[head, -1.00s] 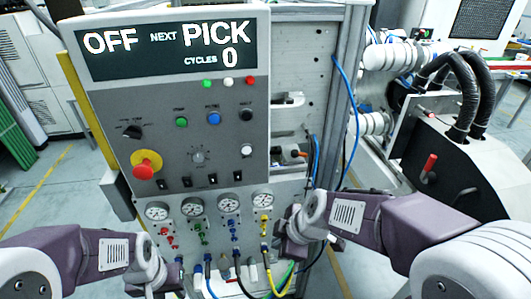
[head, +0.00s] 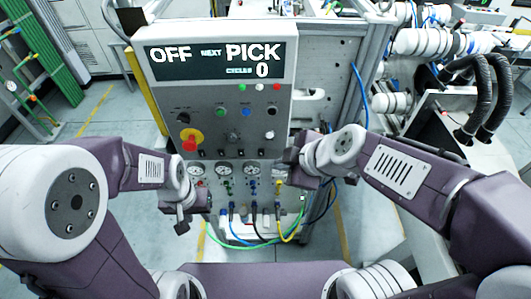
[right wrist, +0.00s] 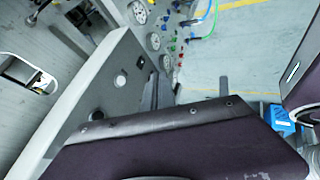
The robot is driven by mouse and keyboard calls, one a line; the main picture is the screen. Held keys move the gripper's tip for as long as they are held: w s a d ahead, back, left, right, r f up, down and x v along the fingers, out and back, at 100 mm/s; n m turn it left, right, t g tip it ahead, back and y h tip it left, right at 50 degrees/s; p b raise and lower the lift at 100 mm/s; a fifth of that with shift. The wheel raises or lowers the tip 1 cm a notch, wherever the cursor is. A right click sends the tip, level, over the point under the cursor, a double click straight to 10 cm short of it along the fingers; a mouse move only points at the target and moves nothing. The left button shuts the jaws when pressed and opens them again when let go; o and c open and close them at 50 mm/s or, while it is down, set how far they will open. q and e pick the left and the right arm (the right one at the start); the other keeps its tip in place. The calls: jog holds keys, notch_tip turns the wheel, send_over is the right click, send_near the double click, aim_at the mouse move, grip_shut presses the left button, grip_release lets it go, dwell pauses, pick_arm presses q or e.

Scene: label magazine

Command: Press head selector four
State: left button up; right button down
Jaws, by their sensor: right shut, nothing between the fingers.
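The grey control panel (head: 215,95) stands in front of me, its display (head: 215,62) reading OFF, NEXT PICK, CYCLES 0. A row of small black switches (head: 222,153) runs along its lower part; their labels are too small to read. My right gripper (head: 287,166) is shut and empty, near the panel's lower right edge. In the right wrist view its dark fingers (right wrist: 158,92) point at the panel face; I cannot tell whether they touch it. My left gripper (head: 183,226) hangs low at the left, in front of the gauges' side; its opening is unclear.
A red stop knob on a yellow base (head: 190,140), coloured buttons and a rotary selector are on the panel. Gauges (head: 250,170) and coloured hoses (head: 285,235) sit below. White machinery (head: 440,45) stands at the right. Floor is open to the left.

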aim_at(259, 151)
jog(key=shift+w+a+f+b, duration=0.65)
jog(key=shift+w+f+b, duration=0.25)
jog(key=shift+w+f, duration=0.45)
jog(key=shift+w+a+f+b, duration=0.8)
jog(key=shift+w+f, duration=0.3)
jog(key=shift+w, duration=0.55)
jog(key=shift+w+a+f+b, duration=0.55)
jog(key=shift+w+f+b, duration=0.4)
jog(key=shift+w+f, duration=0.4)
jog(key=shift+w+r, duration=0.1)
jog(key=shift+r, duration=0.05)
jog(key=shift+w+r+g+p, duration=0.3)
jog(key=shift+w+g+p, duration=0.1)
jog(key=shift+p, duration=0.3)
jog(key=shift+f, duration=0.2)
jog(key=shift+r, duration=0.9)
